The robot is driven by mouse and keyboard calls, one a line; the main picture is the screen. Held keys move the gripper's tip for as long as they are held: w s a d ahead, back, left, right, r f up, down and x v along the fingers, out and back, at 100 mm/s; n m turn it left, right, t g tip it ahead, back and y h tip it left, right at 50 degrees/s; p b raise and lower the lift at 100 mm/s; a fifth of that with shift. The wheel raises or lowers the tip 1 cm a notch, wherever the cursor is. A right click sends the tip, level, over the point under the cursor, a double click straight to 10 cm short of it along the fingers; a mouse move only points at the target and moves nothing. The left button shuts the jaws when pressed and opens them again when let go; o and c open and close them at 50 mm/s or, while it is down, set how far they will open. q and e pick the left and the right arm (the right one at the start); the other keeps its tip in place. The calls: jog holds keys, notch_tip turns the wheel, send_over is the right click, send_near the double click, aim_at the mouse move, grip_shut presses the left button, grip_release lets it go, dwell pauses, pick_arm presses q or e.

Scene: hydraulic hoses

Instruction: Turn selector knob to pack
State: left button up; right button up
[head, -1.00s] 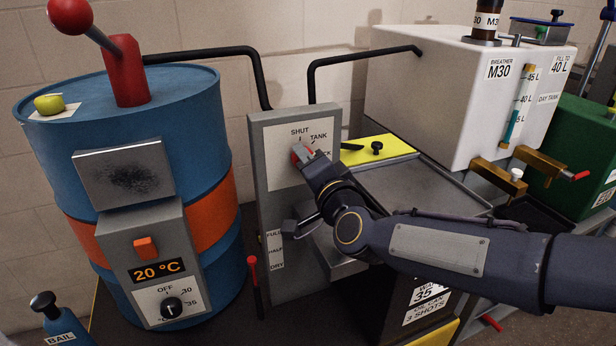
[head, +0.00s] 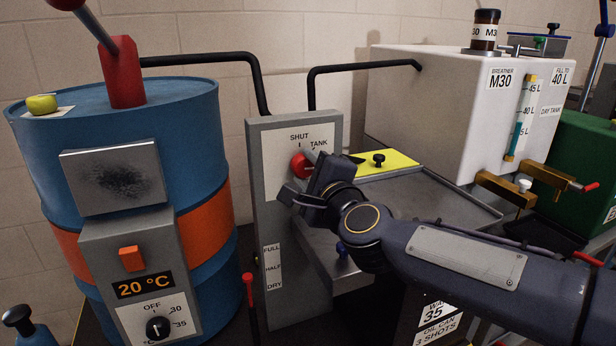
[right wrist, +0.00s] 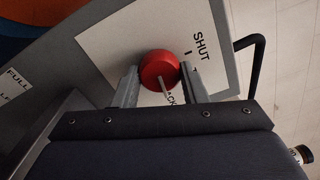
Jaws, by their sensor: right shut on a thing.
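The red selector knob (head: 299,166) sits on the white label plate of the grey upright panel (head: 291,228). SHUT and TANK show above it in the head view; my right gripper hides the third label there. My right gripper (head: 306,176) is at the knob. In the right wrist view the knob (right wrist: 158,66) lies between the two fingers of the gripper (right wrist: 158,80), which are shut on it. Its pale pointer faces a partly hidden label ending in ACK. My left gripper is in neither view.
A blue drum (head: 190,125) with an orange band stands left of the panel. A white day tank (head: 430,105) stands at the right, behind a grey tray (head: 405,195). Black hoses (head: 195,60) run behind the panel. A red-topped lever (head: 248,285) stands near its foot.

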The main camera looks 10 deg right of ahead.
jog(key=shift+f+m, duration=0.1)
jog(key=shift+m, duration=0.3)
jog(key=o, duration=1)
jog(key=shift+s, duration=0.1)
jog(key=shift+s+d, duration=0.1)
jog(key=shift+s, duration=0.25)
jog(key=s, duration=0.3)
jog(key=s+d+p, duration=0.1)
jog(key=s, duration=0.2)
jog(key=shift+s+d, duration=0.15)
jog(key=shift+s, duration=0.25)
